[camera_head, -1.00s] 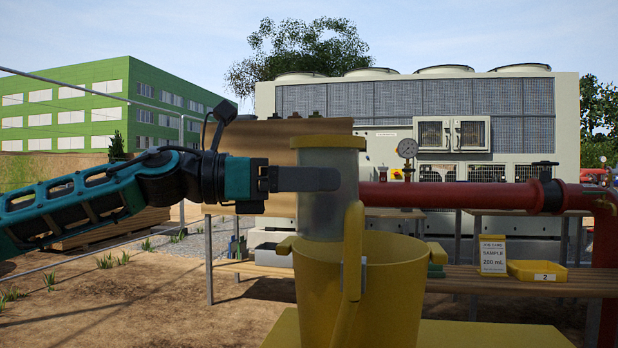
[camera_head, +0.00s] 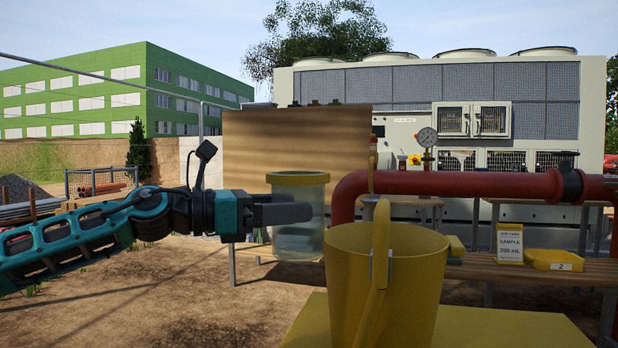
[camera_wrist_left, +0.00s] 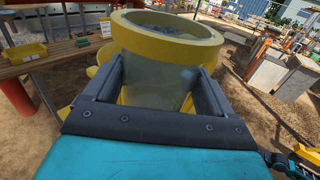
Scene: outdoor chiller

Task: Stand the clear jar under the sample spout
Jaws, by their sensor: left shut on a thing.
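The clear jar (camera_head: 297,243) has a yellow rim and hangs upright in the air, left of the yellow bucket. My left gripper (camera_head: 290,213) is shut on its side below the rim. In the left wrist view the jar (camera_wrist_left: 160,75) sits between the two dark fingers (camera_wrist_left: 157,88), its yellow rim above them. I cannot pick out the sample spout for sure; a small upright fitting (camera_head: 373,152) shows by the red pipe, partly covered by the bucket's handle. My right gripper is not in view.
The yellow bucket (camera_head: 350,285) with a raised handle stands close in front on a yellow surface (camera_head: 500,335). The red pipe (camera_head: 460,184) with a gauge (camera_head: 427,138) runs behind. A wooden bench (camera_head: 480,270) bears a sample card (camera_head: 509,243) and yellow tray (camera_head: 553,260).

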